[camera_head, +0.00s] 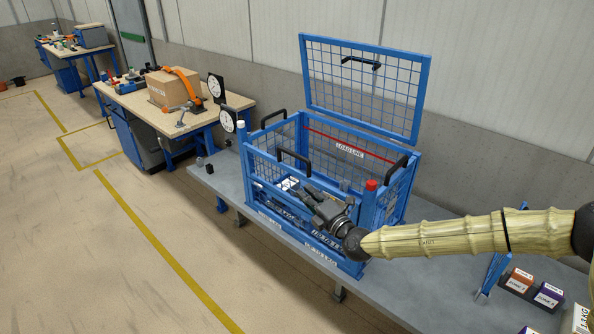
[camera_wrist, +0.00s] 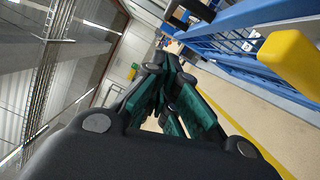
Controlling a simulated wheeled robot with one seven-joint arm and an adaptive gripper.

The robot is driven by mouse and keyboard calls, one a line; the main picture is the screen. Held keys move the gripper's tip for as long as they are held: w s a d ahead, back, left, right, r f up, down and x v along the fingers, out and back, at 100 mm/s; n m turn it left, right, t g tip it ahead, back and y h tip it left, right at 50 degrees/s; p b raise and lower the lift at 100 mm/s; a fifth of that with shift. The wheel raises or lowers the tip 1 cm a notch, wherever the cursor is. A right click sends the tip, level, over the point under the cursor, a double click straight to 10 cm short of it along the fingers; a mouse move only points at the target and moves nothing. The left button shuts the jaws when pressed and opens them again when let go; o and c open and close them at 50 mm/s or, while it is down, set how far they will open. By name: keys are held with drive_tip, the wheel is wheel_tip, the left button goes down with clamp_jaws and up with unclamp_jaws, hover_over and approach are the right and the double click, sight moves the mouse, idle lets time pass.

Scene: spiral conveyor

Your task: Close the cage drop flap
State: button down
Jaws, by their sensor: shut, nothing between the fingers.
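The blue wire cage (camera_head: 398,205) stands on a grey bench. Its front side is partly hidden behind my gripper (camera_head: 308,196). A low front panel with white labels (camera_head: 322,256) shows along the cage's lower front; I cannot tell exactly how the drop flap is angled. My gripper is at the front of the cage, fingers pointing left, shut and empty; I cannot tell whether it touches the cage. In the wrist view my gripper's closed dark green fingers (camera_wrist: 168,72) have blue cage bars (camera_wrist: 245,18) to their upper right and a yellow block (camera_wrist: 292,62) beyond.
A tall blue mesh panel (camera_head: 364,88) with a black handle stands raised behind the cage. A red cap (camera_head: 371,184) tops the near right post. Small boxes (camera_head: 548,296) sit on the bench at right. A workbench with a carton (camera_head: 165,90) is at left. Floor in front is open.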

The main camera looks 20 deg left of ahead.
drive_tip(key=w+a+r+p, duration=0.1)
drive_tip(key=w+a+p, duration=0.4)
drive_tip(key=w, duration=0.4)
drive_tip(key=shift+w+a+r, duration=0.25)
drive_tip(key=shift+a, duration=0.6)
drive_tip(key=shift+d, duration=0.1)
